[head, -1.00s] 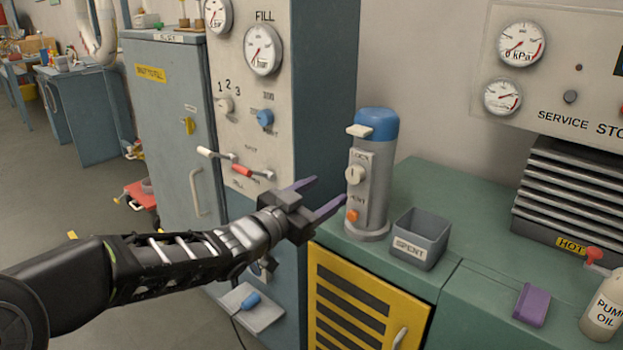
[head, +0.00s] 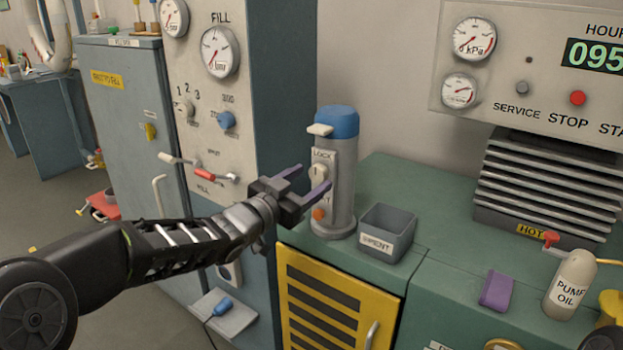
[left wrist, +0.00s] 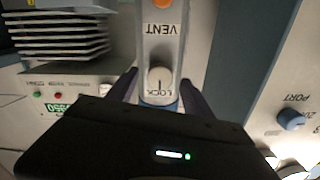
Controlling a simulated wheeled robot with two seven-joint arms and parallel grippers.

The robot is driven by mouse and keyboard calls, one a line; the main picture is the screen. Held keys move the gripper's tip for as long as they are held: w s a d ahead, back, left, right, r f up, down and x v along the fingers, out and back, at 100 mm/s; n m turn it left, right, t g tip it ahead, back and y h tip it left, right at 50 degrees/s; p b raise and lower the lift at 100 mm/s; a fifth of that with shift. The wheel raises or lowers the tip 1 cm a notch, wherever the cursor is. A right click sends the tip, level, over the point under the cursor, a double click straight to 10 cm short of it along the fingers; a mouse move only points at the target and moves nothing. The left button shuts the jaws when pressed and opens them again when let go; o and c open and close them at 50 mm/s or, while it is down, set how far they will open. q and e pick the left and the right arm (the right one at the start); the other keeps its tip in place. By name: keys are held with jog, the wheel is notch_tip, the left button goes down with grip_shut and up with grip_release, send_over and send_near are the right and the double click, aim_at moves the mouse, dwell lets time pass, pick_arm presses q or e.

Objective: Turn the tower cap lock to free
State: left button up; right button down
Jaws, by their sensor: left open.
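The tower (head: 341,190) is a grey upright cylinder with a blue cap (head: 336,122) and a white lever at the cap's left. A pale panel on its front carries a white lock knob (head: 318,172) under the word LOCK and an orange vent button (head: 319,214) below. My left gripper (head: 310,182) is open with purple fingers, close in front of the panel near knob height. In the left wrist view the lock knob (left wrist: 159,80) lies between the two spread fingers, its mark in line with LOCK. Whether a finger touches the tower I cannot tell. My right gripper is not in view.
A grey SPENT bin (head: 386,232) stands right of the tower on the green bench (head: 440,205). A tall fill panel (head: 205,120) stands close on the left. A purple block (head: 497,290) and a pump oil bottle (head: 572,285) are at the right.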

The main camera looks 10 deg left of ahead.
pick_arm(q)
jog(key=shift+w+d, duration=0.25)
jog(key=shift+w, duration=0.4)
grip_shut()
